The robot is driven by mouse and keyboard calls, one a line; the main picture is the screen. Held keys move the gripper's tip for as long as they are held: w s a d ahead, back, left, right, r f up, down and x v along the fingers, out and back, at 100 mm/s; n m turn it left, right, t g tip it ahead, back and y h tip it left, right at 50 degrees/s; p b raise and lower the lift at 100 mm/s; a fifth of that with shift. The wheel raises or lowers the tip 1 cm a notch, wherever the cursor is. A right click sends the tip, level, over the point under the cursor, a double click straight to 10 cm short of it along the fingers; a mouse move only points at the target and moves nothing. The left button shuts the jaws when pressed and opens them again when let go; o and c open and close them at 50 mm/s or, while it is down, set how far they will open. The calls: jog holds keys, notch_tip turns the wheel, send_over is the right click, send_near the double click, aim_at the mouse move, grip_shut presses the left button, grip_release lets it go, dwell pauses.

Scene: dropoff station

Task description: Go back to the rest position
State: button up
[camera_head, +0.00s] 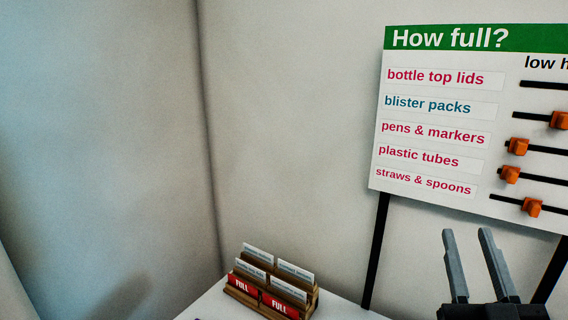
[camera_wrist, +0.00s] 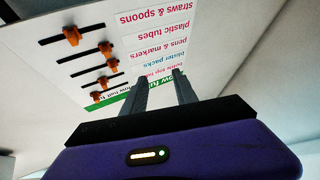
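My gripper (camera_head: 468,238) is raised at the lower right of the head view, in front of the "How full?" board. Its two grey fingers stand apart with nothing between them. The gripper (camera_wrist: 160,82) also shows in the wrist view, its fingers pointing toward the board, which appears upside down there. I cannot tell whether the fingertips are touching the board; no contact is visible.
The "How full?" board (camera_head: 440,141) stands on dark legs and has orange sliders (camera_head: 517,147) on black slots. A wooden card holder (camera_head: 262,300) with white cards and red "FULL" cards sits on a white table (camera_head: 209,307). Bare walls stand behind and at left.

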jog(key=s+a+f+n+g+y, duration=0.1)
jog(key=s+a+f+g+y, duration=0.3)
jog(key=s+f, duration=1.05)
jog(key=s+a+f+g, duration=0.1)
jog(key=s+f+g, duration=0.1)
jog(key=s+f, duration=0.4)
jog(key=s+a+f+m+g, duration=0.1)
jog(key=s+f, duration=0.5)
jog(key=s, duration=0.6)
jog(key=shift+a+f+g, duration=0.25)
jog(key=shift+g, duration=0.45)
